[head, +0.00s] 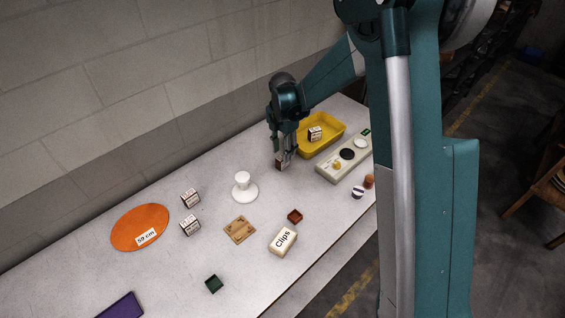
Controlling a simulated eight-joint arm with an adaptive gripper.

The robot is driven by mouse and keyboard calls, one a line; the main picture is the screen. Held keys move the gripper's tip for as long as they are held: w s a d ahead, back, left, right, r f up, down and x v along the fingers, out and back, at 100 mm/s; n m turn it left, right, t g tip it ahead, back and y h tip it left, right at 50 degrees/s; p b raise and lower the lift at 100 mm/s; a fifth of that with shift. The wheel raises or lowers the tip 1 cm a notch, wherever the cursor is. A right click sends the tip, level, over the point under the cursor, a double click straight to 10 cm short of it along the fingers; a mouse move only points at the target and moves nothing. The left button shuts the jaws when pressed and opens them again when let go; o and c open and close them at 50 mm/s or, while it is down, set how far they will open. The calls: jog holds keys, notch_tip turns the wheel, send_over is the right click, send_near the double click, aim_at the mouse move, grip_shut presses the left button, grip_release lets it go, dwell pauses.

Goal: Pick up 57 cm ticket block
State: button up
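Several small white blocks with dark printing are in the head view; the print is too small to read, so I cannot tell which is 57 cm. One block (282,162) is at the fingertips of my gripper (284,154), which points down at the back of the table. The fingers partly hide this block, and I cannot tell whether they are closed on it or whether it touches the table. Two more blocks, one behind (190,197) and one in front (190,225), stand to the left. Another block (315,133) is in the yellow tray (329,146).
A white pedestal (243,188) stands left of my gripper. A control panel (343,160) is to the right. An orange disc marked 59 cm (138,228), a wooden plate (240,230), a Clips box (283,241) and small red (295,216) and green (214,284) trays lie nearer.

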jog(key=shift+f, duration=0.25)
jog(key=shift+f, duration=0.15)
jog(key=shift+f, duration=2.45)
jog(key=c, duration=1)
